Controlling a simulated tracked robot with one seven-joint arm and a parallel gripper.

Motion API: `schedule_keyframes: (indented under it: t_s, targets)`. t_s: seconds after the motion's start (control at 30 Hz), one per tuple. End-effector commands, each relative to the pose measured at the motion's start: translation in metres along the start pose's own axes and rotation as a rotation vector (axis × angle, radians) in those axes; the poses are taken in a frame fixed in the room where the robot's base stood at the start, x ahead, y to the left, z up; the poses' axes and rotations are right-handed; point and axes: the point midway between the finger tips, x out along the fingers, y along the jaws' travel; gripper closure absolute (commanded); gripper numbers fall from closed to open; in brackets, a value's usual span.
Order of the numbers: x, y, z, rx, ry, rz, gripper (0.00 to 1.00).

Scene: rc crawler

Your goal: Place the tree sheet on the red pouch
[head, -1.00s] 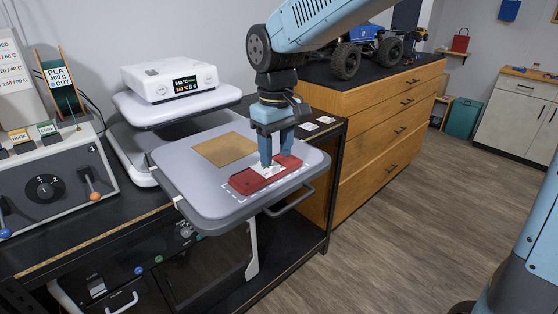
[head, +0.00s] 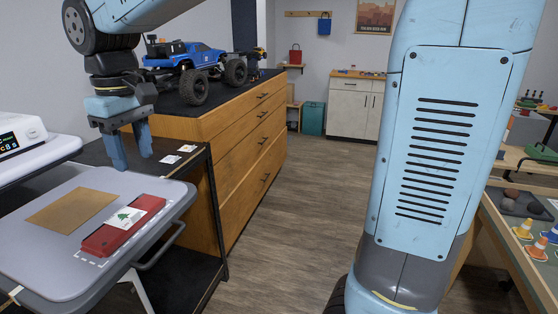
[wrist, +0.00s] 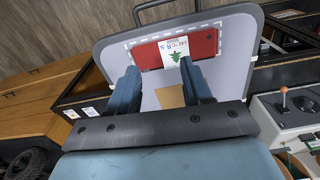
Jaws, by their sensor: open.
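The tree sheet (head: 126,216), a white sheet with a green tree, lies flat across the red pouch (head: 98,242). The pouch rests on the grey heat-press platen (head: 40,270), within a dashed white outline. My gripper (head: 131,163) is open and empty, raised above the platen's far edge and apart from sheet and pouch. Its two fingers (wrist: 160,88) show in the wrist view with a gap between them.
A tan square (head: 72,210) lies on the platen beside the pouch. Small white cards (head: 172,159) lie on the dark bench behind. A blue toy truck (head: 188,65) stands on the wooden drawer cabinet (head: 250,130). The floor to the right of the cabinet is clear.

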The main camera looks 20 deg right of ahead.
Motion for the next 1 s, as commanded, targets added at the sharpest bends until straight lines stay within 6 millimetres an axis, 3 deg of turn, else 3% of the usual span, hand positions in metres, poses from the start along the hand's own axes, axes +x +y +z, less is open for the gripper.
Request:
schedule_keyframes:
  t_s: [0.2,0.4,0.7,0.9,1.0]
  targets:
    - [-0.010,0.058,0.072,0.206,0.111,0.035,0.51]
    - [-0.008,0.093,0.142,0.399,0.217,0.079,0.51]
    - [0.011,0.113,0.238,0.665,0.363,0.160,0.51]
    - [0.023,0.119,0.276,0.765,0.418,0.196,0.51]
    - [0.025,0.119,0.282,0.782,0.428,0.204,0.51]
